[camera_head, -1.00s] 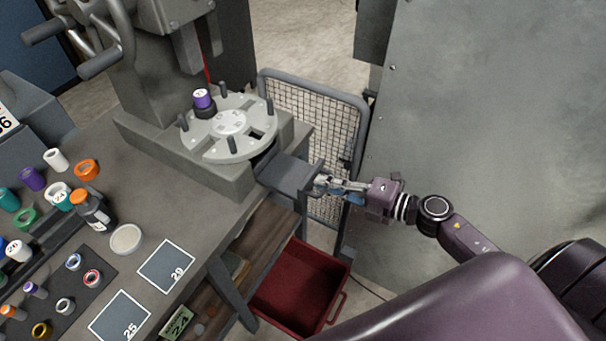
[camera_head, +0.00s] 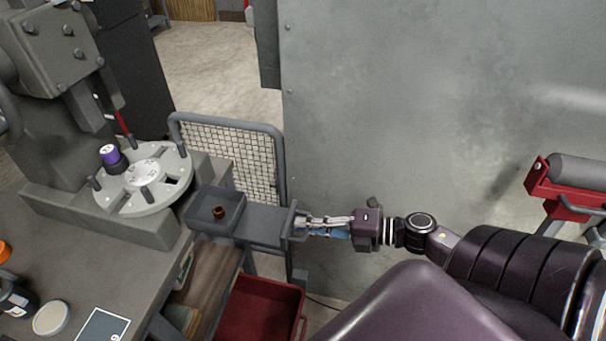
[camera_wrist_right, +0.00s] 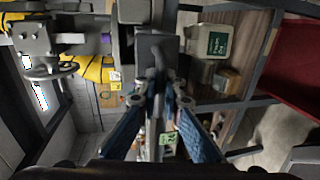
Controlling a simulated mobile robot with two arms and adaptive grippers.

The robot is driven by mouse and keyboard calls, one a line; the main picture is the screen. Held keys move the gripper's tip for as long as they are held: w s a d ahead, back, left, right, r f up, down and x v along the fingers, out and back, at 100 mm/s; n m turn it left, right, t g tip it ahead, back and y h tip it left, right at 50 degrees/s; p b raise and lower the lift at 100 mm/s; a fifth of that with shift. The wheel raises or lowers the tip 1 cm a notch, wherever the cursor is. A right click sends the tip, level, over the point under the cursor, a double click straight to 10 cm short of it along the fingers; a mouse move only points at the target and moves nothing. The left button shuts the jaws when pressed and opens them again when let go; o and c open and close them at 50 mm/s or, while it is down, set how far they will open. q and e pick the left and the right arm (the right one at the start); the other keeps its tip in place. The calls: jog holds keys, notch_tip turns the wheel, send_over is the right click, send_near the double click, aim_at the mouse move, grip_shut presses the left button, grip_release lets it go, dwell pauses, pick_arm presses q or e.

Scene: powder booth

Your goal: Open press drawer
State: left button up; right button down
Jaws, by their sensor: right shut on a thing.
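The press drawer (camera_head: 262,226) is a grey slide sticking out to the right from under the round press turntable (camera_head: 143,183). Its square recess is exposed, with a small brown ring-like part (camera_head: 219,212) in it. My right gripper (camera_head: 302,222) is shut on the drawer handle (camera_head: 290,222) at the drawer's outer end. In the right wrist view the handle (camera_wrist_right: 157,62) runs between the blue-padded fingers (camera_wrist_right: 158,100); the exact contact is hard to see. A purple-topped piece (camera_head: 109,155) stands on the turntable. My left gripper is not in view.
A mesh guard (camera_head: 235,158) stands behind the drawer, close to it. A large grey metal panel (camera_head: 430,110) rises behind my right arm. A red bin (camera_head: 262,308) sits below the drawer. The grey workbench (camera_head: 65,270) lies to the left.

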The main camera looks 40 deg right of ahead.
jog(key=c, duration=2.3)
grip_release()
jog(key=shift+c, duration=0.2)
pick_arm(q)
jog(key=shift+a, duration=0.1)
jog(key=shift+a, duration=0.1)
pick_arm(e)
jog(key=v, duration=1.2)
jog(key=shift+f, duration=0.1)
